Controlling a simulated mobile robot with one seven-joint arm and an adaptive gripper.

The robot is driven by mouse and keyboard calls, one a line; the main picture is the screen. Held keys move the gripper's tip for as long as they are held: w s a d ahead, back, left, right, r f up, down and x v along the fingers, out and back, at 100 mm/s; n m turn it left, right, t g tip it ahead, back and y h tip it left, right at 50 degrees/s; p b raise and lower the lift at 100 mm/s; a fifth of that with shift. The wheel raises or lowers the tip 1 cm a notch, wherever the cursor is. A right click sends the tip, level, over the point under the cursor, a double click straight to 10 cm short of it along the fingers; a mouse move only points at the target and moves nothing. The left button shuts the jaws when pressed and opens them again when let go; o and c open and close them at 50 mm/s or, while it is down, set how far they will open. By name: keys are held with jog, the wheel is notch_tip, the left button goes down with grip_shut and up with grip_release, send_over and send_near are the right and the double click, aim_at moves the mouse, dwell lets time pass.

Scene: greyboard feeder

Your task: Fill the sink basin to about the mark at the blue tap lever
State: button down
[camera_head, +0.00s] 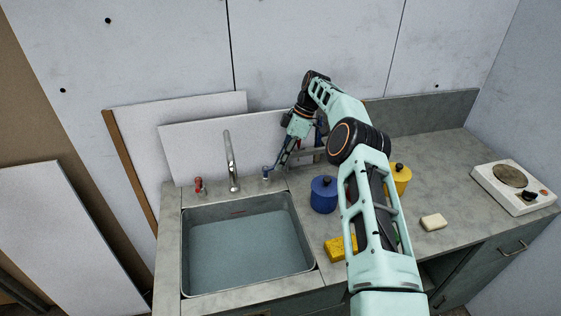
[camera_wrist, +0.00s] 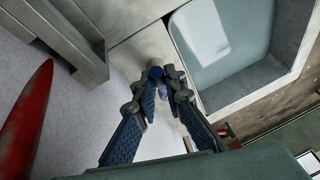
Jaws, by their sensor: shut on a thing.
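The sink basin (camera_head: 186,250) is a steel tub in the counter, with bluish-grey water (camera_head: 245,255) in it. A faint reddish mark (camera_head: 238,212) shows on its back wall, above the water. The tall spout (camera_head: 230,160) stands behind the basin; I cannot make out a stream. The blue tap lever (camera_head: 266,171) is right of the spout and the red tap lever (camera_head: 199,185) is left of it. My gripper (camera_head: 273,171) is shut on the blue lever. In the wrist view the fingers meet around the blue lever (camera_wrist: 155,72), partly hiding it.
A blue pot (camera_head: 323,195), a yellow pot (camera_head: 401,178) and a yellow sponge (camera_head: 338,249) stand near my arm. A pale soap-like block (camera_head: 433,222) and a hotplate (camera_head: 515,186) are to the right. White boards (camera_head: 225,145) lean behind the sink.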

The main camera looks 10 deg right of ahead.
dwell(0.3)
jog(key=c, duration=2)
grip_release()
notch_tip(320, 180, up, 9)
jog(key=shift+r, duration=0.1)
jog(key=shift+s+r, duration=0.1)
jog(key=shift+r, duration=0.3)
